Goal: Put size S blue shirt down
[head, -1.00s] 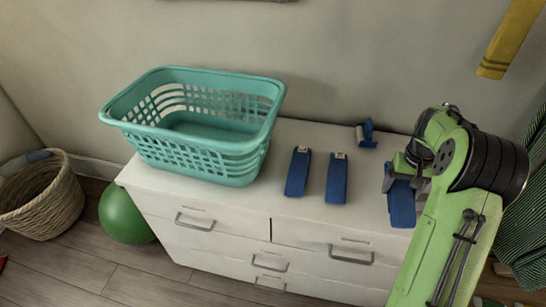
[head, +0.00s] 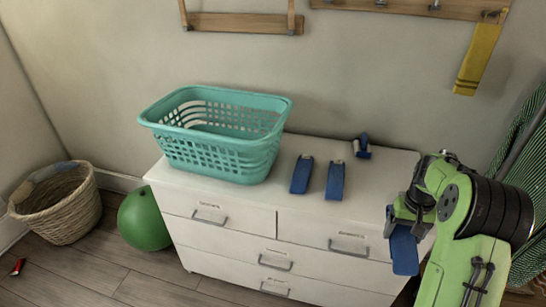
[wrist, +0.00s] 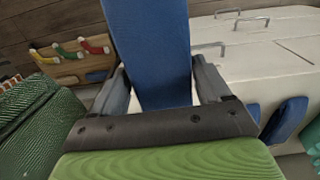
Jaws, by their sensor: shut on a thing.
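My gripper (head: 402,218) is shut on a folded blue shirt (head: 404,252), which hangs down in front of the dresser's right front corner in the head view. In the wrist view the shirt (wrist: 150,45) is a flat blue strip between the two fingers of my gripper (wrist: 162,85). No size label is readable on it. Two more folded blue pieces, one on the left (head: 301,174) and one on the right (head: 336,178), lie side by side on the white dresser (head: 240,198). A smaller blue item (head: 362,147) is behind them.
A teal laundry basket (head: 215,155) stands on the dresser's left part. The dresser top right of the folded pieces is bare. A wicker basket (head: 60,205) and a green ball (head: 145,220) are on the floor at left. Green striped cloth (head: 515,150) hangs at right.

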